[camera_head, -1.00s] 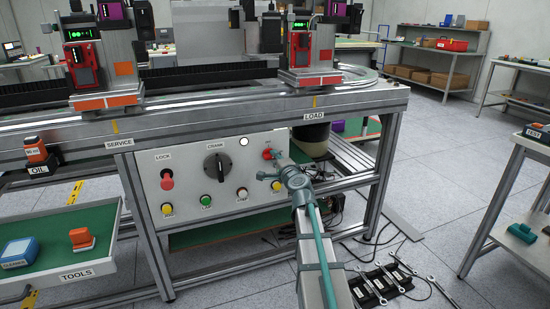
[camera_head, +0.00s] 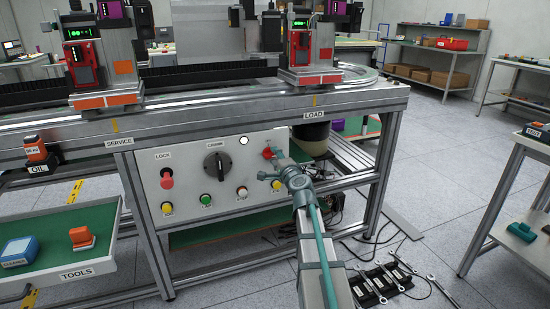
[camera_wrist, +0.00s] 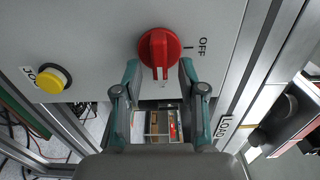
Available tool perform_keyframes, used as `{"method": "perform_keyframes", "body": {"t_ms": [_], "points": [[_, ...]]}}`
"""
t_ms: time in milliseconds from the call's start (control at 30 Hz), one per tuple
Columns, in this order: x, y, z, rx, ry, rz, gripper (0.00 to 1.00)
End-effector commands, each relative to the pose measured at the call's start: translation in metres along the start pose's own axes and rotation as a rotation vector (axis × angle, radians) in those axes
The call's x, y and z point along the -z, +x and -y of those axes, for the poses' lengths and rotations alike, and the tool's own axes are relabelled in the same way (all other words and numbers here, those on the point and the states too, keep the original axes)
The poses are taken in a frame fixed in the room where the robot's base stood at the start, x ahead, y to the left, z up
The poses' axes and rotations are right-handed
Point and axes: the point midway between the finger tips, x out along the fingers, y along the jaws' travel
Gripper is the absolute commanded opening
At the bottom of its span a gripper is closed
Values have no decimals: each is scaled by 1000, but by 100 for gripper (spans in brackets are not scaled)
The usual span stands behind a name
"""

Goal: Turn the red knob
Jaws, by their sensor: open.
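The red knob (camera_wrist: 159,48) is on the grey panel at the top middle of the wrist view. Its raised grip runs up and down in that picture, with an OFF label to its right. In the head view the knob (camera_head: 267,153) shows small near the panel's upper right corner, just above my gripper (camera_head: 268,180). In the wrist view my gripper (camera_wrist: 160,72) is open, with one teal finger on each side of the knob's lower part. I see a gap between the fingers; whether either touches the knob I cannot tell.
The panel (camera_head: 190,157) also carries a red lock button (camera_head: 167,180), a black crank knob (camera_head: 217,165) and several push buttons. A yellow button (camera_wrist: 50,79) is left of my gripper. A metal frame post (camera_head: 380,165) stands to the right.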

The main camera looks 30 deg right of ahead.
Motion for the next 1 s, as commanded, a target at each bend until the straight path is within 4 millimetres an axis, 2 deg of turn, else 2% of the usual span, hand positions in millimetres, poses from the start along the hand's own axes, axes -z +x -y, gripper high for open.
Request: {"method": "perform_keyframes", "body": {"t_ms": [167,500,600,733,1000], "points": [[-1,-26,0,0,0,-1,41],[-1,-91,0,0,1,-1,41],[-1,-104,0,0,1,-1,41],[0,-112,0,0,1,0,41],[0,-113,0,0,1,0,41]]}}
